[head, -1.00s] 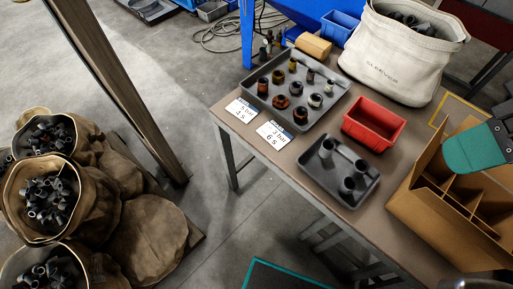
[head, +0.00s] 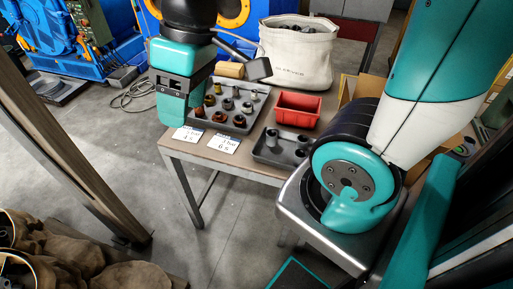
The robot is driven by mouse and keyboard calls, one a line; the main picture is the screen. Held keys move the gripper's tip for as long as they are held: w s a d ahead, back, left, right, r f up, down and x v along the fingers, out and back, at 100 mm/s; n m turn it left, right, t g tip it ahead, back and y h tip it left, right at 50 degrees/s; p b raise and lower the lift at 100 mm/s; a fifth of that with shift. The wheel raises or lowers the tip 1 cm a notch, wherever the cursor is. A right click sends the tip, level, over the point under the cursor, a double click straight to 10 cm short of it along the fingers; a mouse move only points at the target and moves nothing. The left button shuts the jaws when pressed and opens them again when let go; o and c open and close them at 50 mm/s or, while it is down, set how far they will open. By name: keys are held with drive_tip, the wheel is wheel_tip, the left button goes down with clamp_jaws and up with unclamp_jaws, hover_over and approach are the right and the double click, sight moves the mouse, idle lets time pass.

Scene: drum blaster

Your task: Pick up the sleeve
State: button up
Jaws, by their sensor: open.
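Dark grey sleeves (head: 271,138) stand upright in a small dark tray (head: 262,155) on the table; my arm partly hides its right end. More dark pieces show in the top of a white fabric bag (head: 290,58) with printed lettering at the back. I cannot tell which sleeve is meant. My gripper (head: 182,85), teal and black, hangs at the upper left, in front of the left end of a larger grey tray (head: 238,127) of assorted short cylinders. It is open, holds nothing visible and is apart from the sleeves. Its fingertips are hard to make out.
A red bin (head: 297,110) stands behind the small tray. Two white label cards (head: 223,143) lie on the table's (head: 205,155) front edge. A cardboard box (head: 350,90) is mostly hidden by my arm. Brown sacks (head: 70,255) lie lower left, beside a slanted post (head: 75,150).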

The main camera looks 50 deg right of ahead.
drive_tip(key=w+d+f+m+h+b, duration=0.1)
drive_tip(key=w+d+f+b, duration=0.25)
drive_tip(key=d+f, duration=0.2)
drive_tip(key=w+d+f+m+h+b, duration=0.1)
drive_tip(key=w+d+f+b, duration=0.2)
drive_tip(key=w+d+f, duration=0.3)
drive_tip(key=m+h+b, duration=0.1)
drive_tip(key=m+b, duration=0.2)
drive_tip(key=b, duration=0.5)
hover_over(271, 134)
drive_tip(key=s+a, duration=0.1)
wheel_tip(271, 134, down, 20)
drive_tip(key=shift+g, duration=0.4)
drive_tip(key=shift+s+a+f, duration=0.1)
drive_tip(key=shift+a+f, duration=0.05)
drive_tip(key=shift+f, duration=1.3)
drive_tip(key=shift+a+f, duration=0.15)
drive_tip(key=shift+f, duration=1.3)
drive_tip(key=c, duration=0.9)
drive_tip(key=shift+c, duration=0.2)
